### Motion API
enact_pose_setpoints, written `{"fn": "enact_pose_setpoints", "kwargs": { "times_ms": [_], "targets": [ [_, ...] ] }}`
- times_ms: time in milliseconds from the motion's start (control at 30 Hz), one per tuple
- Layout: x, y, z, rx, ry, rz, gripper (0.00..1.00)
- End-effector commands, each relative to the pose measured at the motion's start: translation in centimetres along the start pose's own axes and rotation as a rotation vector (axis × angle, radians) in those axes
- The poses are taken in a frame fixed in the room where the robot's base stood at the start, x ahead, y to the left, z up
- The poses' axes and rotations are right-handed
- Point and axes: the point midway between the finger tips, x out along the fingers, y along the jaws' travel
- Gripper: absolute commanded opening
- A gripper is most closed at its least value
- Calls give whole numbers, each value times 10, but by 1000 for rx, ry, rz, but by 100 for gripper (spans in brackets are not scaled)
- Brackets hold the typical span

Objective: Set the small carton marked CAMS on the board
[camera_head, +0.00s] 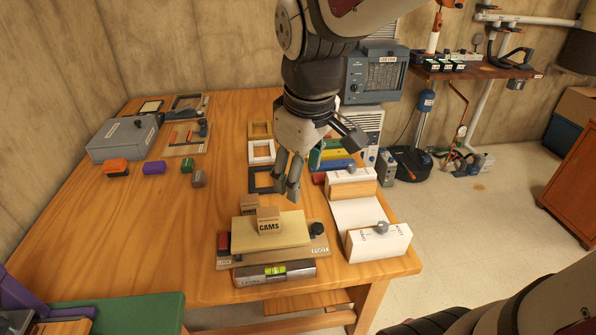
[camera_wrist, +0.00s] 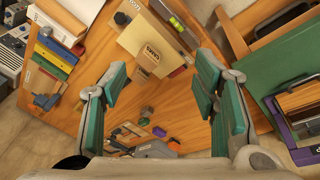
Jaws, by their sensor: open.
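The small tan carton marked CAMS (camera_head: 269,222) stands upright on the pale wooden board (camera_head: 295,233), near the middle of its top as seen in the head view. In the wrist view the carton (camera_wrist: 151,54) shows at the board's edge nearer my gripper, with the board (camera_wrist: 137,37) beyond it. A second small brown block (camera_head: 249,203) is just behind the board, partly hidden. My gripper (camera_head: 289,190) is open and empty, above and behind the carton, apart from it. Its two teal-padded fingers are spread wide in the wrist view (camera_wrist: 158,90).
A spirit level (camera_head: 275,273) lies in front of the board, and a dark knob (camera_head: 317,230) stands at its right. A white roll holder (camera_head: 372,215) is to the right. Small frames (camera_head: 261,152) lie behind. The table's left middle is mostly clear.

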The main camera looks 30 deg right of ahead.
Motion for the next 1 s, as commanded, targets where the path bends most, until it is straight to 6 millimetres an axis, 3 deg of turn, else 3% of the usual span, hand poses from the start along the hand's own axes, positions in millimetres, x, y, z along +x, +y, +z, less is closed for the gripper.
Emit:
{"fn": "enact_pose_setpoints", "kwargs": {
  "times_ms": [33,200,400,567,1000],
  "targets": [
    [-14,-9,12,54,24,19,55],
    [-42,-32,52,260,92,31,55],
    [-54,-51,84,427,152,6,55],
    [-56,-56,93,477,167,-8,55],
    [-56,-56,93,481,167,-8,55]
  ]
}}
